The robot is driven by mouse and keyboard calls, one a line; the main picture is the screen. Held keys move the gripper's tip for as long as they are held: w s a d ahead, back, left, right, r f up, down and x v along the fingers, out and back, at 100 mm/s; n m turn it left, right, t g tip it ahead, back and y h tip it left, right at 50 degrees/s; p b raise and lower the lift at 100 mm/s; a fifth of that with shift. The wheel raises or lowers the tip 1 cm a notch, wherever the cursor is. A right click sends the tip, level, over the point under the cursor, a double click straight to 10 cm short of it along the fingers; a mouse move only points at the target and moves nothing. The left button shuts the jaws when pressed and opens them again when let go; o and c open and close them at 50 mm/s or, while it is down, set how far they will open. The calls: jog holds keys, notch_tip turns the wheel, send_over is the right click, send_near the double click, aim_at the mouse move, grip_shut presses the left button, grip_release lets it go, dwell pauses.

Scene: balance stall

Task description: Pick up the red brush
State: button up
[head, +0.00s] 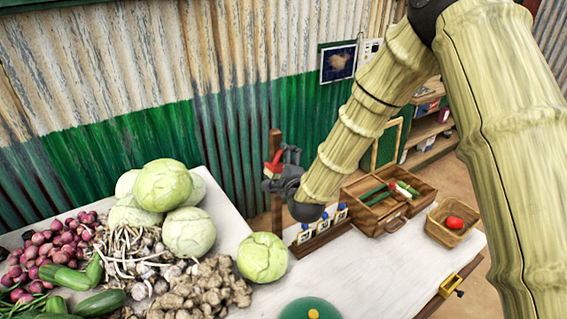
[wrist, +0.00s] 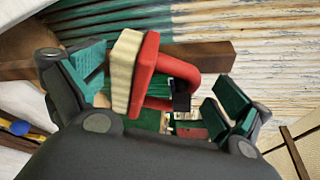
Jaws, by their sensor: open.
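The red brush (wrist: 143,75) shows large in the wrist view, with a cream bristle block on its left and a red looped handle on its right. It also shows in the head view as a small red shape (head: 271,164) at the wooden post (head: 276,210). My gripper (wrist: 162,86) is open, with its green-padded fingers apart on either side of the brush. In the head view my gripper (head: 285,167) is beside the brush at the post. I cannot tell whether a finger touches it. The head view hides most of the brush behind the gripper.
The table (head: 356,265) holds cabbages (head: 163,185), onions, ginger and garlic at left. An open wooden box (head: 372,202), small bottles (head: 341,213) and a basket (head: 436,226) with a red item stand at right. A corrugated wall (head: 235,130) is behind the post.

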jog(key=shift+p+x, duration=0.3)
jog(key=shift+x, duration=0.75)
jog(key=shift+c, duration=0.4)
jog(key=c, duration=0.9)
jog(key=shift+s+d+r+b, duration=0.2)
jog(key=shift+s+r+b, duration=0.3)
jog(key=shift+b, duration=0.1)
jog(key=s+d+r+b, duration=0.1)
jog(key=s+r, duration=0.1)
jog(key=s, duration=0.2)
jog(key=s+d+r+b, duration=0.1)
jog(key=s+r+b, duration=0.1)
jog(key=s, duration=0.2)
jog(key=s+d+r+b, duration=0.1)
jog(key=s+r+b, duration=0.1)
jog(key=s+r, duration=0.1)
jog(key=shift+v, duration=0.8)
